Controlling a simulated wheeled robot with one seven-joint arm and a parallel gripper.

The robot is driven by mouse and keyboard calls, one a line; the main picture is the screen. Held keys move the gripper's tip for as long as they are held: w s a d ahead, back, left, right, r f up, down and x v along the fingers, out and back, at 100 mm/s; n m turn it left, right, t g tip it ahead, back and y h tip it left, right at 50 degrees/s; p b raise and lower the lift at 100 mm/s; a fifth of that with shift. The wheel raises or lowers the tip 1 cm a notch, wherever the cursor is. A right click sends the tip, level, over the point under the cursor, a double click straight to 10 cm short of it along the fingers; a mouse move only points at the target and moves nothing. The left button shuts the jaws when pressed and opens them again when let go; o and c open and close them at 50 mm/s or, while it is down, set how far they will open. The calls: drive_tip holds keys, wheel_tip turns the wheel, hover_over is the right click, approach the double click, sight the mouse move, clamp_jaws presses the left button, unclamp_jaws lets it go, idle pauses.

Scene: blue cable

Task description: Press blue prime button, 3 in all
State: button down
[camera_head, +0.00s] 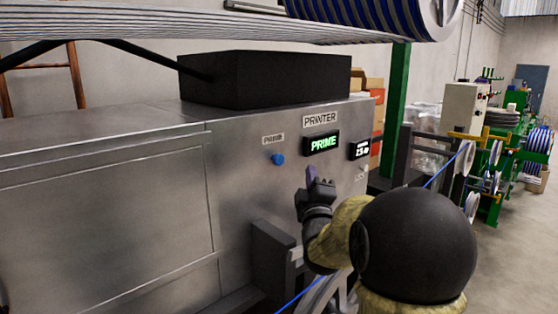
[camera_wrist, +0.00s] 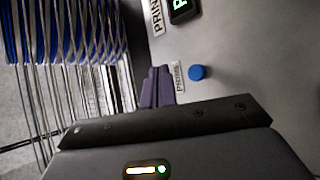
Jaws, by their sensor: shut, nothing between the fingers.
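The blue prime button (camera_head: 278,159) is a small round knob on the metal front of the printer cabinet (camera_head: 240,190), under a small label. Right of it, a display (camera_head: 322,143) shows "PRIME" in green. My gripper (camera_head: 312,172) is shut and empty, with purple fingertips up, to the right of and slightly below the button in the head view. In the wrist view the button (camera_wrist: 197,72) sits to the right of the purple fingertips (camera_wrist: 156,72), apart from them in the picture. How far the fingertips are from the panel I cannot tell.
A second display (camera_head: 360,149) is at the panel's right. A black box (camera_head: 265,78) sits on the cabinet. A blue cable (camera_head: 300,297) runs past a dark bracket (camera_head: 272,258) below my gripper. Cable spools and green machines stand at the right.

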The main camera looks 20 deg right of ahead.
sight(278, 159)
drive_tip(key=w+a+p, duration=0.1)
drive_tip(key=w+a, duration=0.1)
drive_tip(key=w, duration=0.5)
drive_tip(key=shift+w+a+p, duration=0.25)
drive_tip(key=shift+a+p, duration=0.05)
drive_tip(key=shift+a, duration=0.05)
drive_tip(key=shift+w, duration=0.1)
idle(1.7)
drive_tip(key=shift+w+a+b, duration=0.15)
drive_tip(key=shift+w+b, duration=0.2)
drive_tip(key=shift+b, duration=0.1)
